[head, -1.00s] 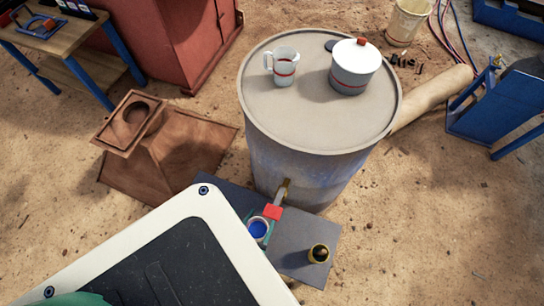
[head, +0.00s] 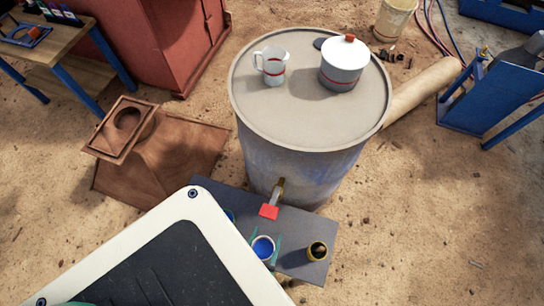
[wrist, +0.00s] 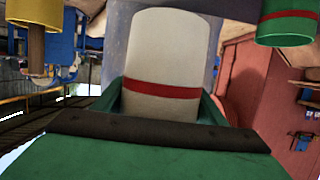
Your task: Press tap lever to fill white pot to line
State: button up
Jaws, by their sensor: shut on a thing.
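A white pot (head: 263,248) with blue inside is held between the green fingers of my gripper (head: 264,250), below and a little left of the tap's red lever in the picture. In the wrist view the white pot (wrist: 163,65) shows a red band, with the green jaws (wrist: 160,110) against it. I cannot tell the level inside against the band. The tap (head: 278,189) sticks out of the drum (head: 305,165), and its red lever (head: 269,211) appears apart from the pot.
A grey bench (head: 300,268) stands below the tap with a yellow-rimmed dark cup (head: 317,250) and a partly hidden blue-filled container (head: 230,215). A white mug (head: 271,66) and lidded pot (head: 341,64) stand on the drum.

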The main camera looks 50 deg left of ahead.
jog(key=w+a+f, duration=0.2)
jog(key=w+f, duration=0.1)
jog(key=f, duration=0.1)
jog(key=w+a+f, duration=0.3)
jog(key=w, duration=0.1)
jog(key=w+a+f, duration=0.3)
jog(key=f, duration=0.1)
jog(key=shift+w+f, duration=0.3)
jog(key=shift+w, duration=0.1)
jog(key=shift+f, duration=0.5)
jog(key=o, duration=1.4)
jog(key=shift+f, duration=0.15)
